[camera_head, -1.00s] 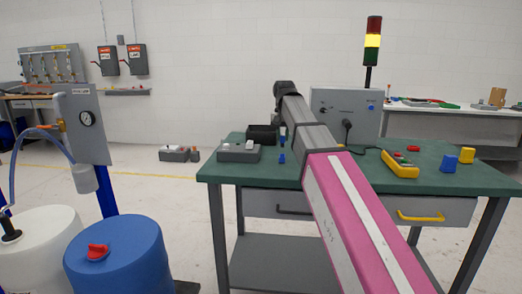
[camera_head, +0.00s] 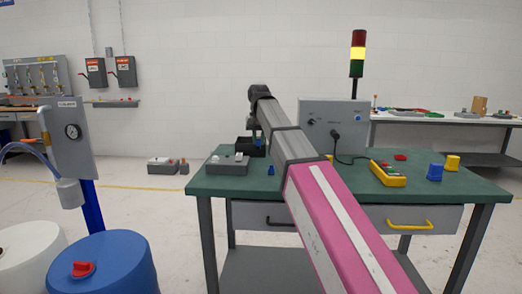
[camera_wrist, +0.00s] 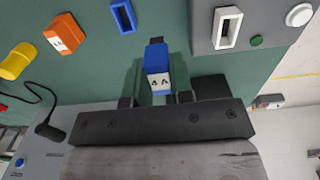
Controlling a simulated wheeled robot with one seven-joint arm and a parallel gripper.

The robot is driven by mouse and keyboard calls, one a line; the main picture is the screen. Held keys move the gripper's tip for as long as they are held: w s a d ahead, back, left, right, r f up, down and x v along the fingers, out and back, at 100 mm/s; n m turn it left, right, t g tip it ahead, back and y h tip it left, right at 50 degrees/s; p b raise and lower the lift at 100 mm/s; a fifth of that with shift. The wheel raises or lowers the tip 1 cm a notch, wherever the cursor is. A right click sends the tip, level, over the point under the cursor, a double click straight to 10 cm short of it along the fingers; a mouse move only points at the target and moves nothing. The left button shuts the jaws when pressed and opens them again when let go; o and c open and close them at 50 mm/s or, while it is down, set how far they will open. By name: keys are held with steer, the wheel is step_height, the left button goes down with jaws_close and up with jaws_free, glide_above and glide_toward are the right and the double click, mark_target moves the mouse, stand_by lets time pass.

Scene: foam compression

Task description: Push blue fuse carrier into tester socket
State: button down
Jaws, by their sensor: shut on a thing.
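The blue fuse carrier (camera_wrist: 157,68) carries a white "4 A" label in the wrist view. My gripper (camera_wrist: 157,98) is shut on it, with a dark finger at each side. In the head view the carrier is a small blue patch (camera_head: 258,143), held above the bench beside the tester, with my gripper mostly hidden by my arm. The grey tester (camera_head: 226,168) stands at the bench's left end. Its white-framed socket (camera_wrist: 228,28) has a dark slot and lies up and right of the carrier in the wrist view. The carrier is apart from the socket.
A grey box (camera_head: 330,125) with a cable, a yellow meter (camera_head: 388,174) and blue and yellow blocks are to the right.

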steer(key=w+a+r, duration=0.1)
steer(key=a+r, duration=0.4)
steer(key=a, duration=0.3)
steer(key=shift+w+a+f, duration=0.1)
steer(key=shift+a+f, duration=0.05)
steer(key=shift+f, duration=3.1)
steer(key=shift+f, duration=1.4)
steer(key=c, duration=0.9)
jaws_free()
steer(key=shift+r, duration=0.2)
steer(key=shift+r, duration=2.85)
